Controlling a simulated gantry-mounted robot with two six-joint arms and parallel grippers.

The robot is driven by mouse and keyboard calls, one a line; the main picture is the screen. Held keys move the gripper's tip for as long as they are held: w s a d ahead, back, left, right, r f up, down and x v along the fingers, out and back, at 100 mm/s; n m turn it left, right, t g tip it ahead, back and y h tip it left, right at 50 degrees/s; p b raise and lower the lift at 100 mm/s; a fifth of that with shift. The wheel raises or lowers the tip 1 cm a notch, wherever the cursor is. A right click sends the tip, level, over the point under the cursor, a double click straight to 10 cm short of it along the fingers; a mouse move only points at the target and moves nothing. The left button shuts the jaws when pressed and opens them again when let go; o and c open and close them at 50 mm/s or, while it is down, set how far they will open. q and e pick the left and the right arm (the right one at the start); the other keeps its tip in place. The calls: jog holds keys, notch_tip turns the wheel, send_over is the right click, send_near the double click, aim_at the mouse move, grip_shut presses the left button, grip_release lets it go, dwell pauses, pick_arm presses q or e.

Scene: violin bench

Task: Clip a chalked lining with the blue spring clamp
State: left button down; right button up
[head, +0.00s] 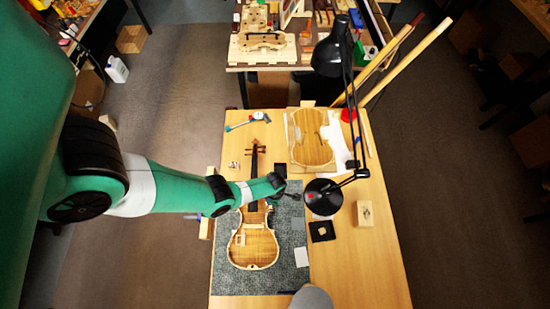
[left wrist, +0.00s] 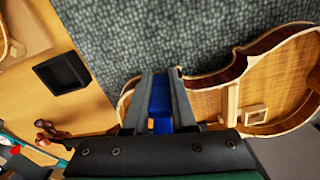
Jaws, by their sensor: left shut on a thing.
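The open violin body (head: 253,250) lies on the grey mat (head: 290,224), its neck pointing to the back of the bench. In the left wrist view its curved rim and inner blocks (left wrist: 232,103) show at the right. My left gripper (head: 284,188) is over the mat, beside the neck and above the body's upper end. In the left wrist view the fingers (left wrist: 162,86) are shut on the blue spring clamp (left wrist: 160,103), which is partly hidden between them. The clamp cannot be made out in the head view. No chalk mark can be made out.
A black desk lamp (head: 323,197) stands right of my left gripper. A small black tray (head: 322,232), a white card (head: 302,257) and a wooden block (head: 365,213) lie nearby. A violin plate (head: 311,142) lies at the back. The front right bench is clear.

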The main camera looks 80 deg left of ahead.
pick_arm(q)
jog(key=shift+f+b, duration=0.65)
jog(key=shift+f, duration=0.05)
pick_arm(e)
jog(key=shift+f, duration=0.7)
pick_arm(q)
jog(key=c, duration=0.7)
grip_release()
jog(key=shift+a+r, duration=0.1)
jog(key=shift+o, duration=0.2)
pick_arm(e)
jog(key=shift+r, duration=0.1)
